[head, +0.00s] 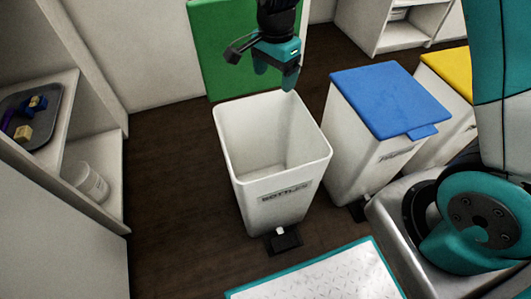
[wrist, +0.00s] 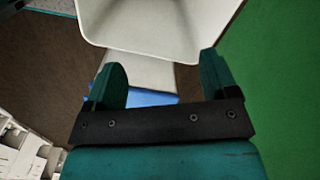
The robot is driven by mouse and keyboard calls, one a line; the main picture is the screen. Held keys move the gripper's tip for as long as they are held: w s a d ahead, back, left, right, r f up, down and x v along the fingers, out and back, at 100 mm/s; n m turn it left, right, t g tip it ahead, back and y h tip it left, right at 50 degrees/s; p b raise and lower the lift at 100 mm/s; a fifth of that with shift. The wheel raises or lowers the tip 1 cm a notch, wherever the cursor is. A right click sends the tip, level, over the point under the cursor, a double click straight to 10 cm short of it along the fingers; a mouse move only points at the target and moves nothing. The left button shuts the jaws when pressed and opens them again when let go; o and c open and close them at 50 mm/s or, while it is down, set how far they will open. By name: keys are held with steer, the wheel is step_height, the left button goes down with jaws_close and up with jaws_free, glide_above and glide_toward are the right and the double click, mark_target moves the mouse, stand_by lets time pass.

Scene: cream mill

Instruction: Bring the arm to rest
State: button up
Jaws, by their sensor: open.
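My gripper (head: 287,80) hangs pointing down above the back edge of an open white bin (head: 279,205) marked "BOTTLES". In the wrist view my gripper (wrist: 162,85) has its two teal fingers spread apart with nothing between them. The bin's rim also shows at the top of the wrist view (wrist: 160,48). The visible inside of the bin looks empty, though part of its floor is hidden by the front wall. Its green lid (head: 222,45) stands raised behind it.
A bin with a shut blue lid (head: 385,95) stands to the right, and one with a yellow lid (head: 452,72) beyond it. At left, a shelf holds a dark tray (head: 48,98) with small items and a white tub (head: 92,183). Dark floor (head: 165,200) lies free between shelf and bins.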

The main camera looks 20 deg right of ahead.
steer(key=shift+r+p, duration=0.3)
steer(key=shift+r, duration=1.4)
